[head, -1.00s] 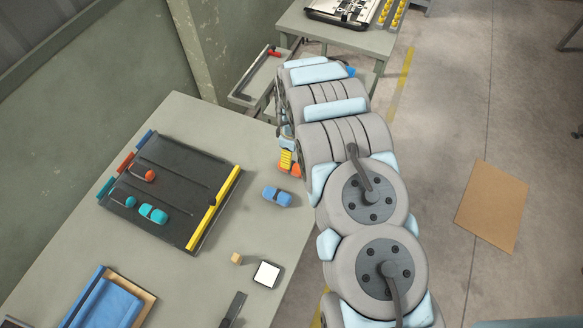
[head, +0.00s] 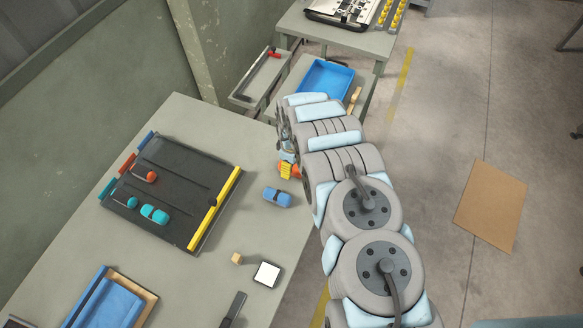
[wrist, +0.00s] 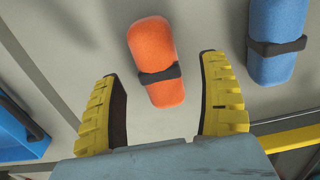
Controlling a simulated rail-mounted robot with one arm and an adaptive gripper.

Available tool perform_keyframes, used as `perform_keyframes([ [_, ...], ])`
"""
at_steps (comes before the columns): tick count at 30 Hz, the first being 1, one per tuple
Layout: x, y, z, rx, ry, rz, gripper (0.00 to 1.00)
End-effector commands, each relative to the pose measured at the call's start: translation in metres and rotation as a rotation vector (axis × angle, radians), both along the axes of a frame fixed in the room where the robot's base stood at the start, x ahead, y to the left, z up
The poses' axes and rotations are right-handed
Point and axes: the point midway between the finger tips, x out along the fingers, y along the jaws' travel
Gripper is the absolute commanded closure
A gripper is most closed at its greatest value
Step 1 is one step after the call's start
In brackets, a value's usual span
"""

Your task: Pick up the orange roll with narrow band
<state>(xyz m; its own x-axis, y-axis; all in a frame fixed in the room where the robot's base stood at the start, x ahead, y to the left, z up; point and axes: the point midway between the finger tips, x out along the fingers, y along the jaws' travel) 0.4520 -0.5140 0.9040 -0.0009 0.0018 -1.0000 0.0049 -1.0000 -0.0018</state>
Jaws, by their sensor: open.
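The orange roll (wrist: 155,45) with a narrow dark band lies on the grey table, tilted slightly, in the wrist view. Its near, banded end reaches in between the two yellow fingers of my gripper (wrist: 160,78), with a gap on each side. The gripper is open and holds nothing. In the head view my gripper (head: 286,169) is low over the table's right edge, and the orange roll is mostly hidden by it.
A blue roll (wrist: 287,35) with a dark band lies right of the right finger; in the head view it (head: 277,197) sits just below the gripper. A blue tray (head: 325,77) stands beyond the arm.

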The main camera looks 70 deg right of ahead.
Motion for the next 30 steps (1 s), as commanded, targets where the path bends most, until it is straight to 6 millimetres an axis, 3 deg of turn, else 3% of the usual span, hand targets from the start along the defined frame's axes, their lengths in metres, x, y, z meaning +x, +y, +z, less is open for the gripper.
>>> perform_keyframes([
  [7,0.0,0.0,-0.015,-0.002,-0.001,0.0,0.24],
  [16,0.0,-0.001,-0.017,-0.002,-0.001,0.0,0.24],
  [24,0.0,0.0,-0.017,-0.002,-0.001,0.0,0.96],
  [30,0.0,0.0,-0.017,-0.002,-0.001,0.0,0.97],
])
